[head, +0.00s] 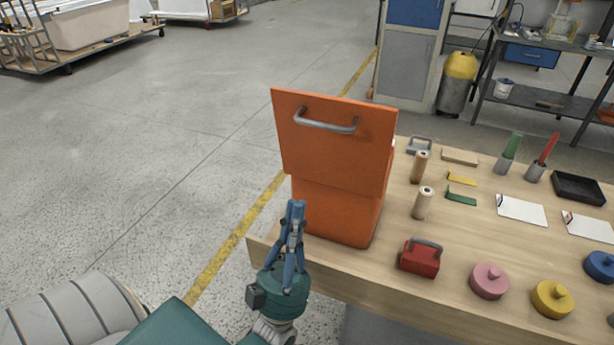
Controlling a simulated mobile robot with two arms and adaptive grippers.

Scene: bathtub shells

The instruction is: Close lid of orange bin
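The orange bin (335,215) stands on the near left corner of the wooden table. Its orange lid (335,150) is raised, a flat panel standing steeply above the bin body and facing me, with a grey metal handle (326,122) near its top edge. The inside of the bin is hidden behind the panel. My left gripper (296,209) points upward just in front of the bin's lower left side, below the lid. Its blue fingers look closed together with nothing between them. I cannot tell whether it touches the bin. My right gripper is not in view.
On the wooden table (385,270), a red block with a handle (420,257) sits right of the bin, then pink (489,281) and yellow (552,299) knobbed discs. Two wooden cylinders stand behind the red block. The floor left of the table is clear.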

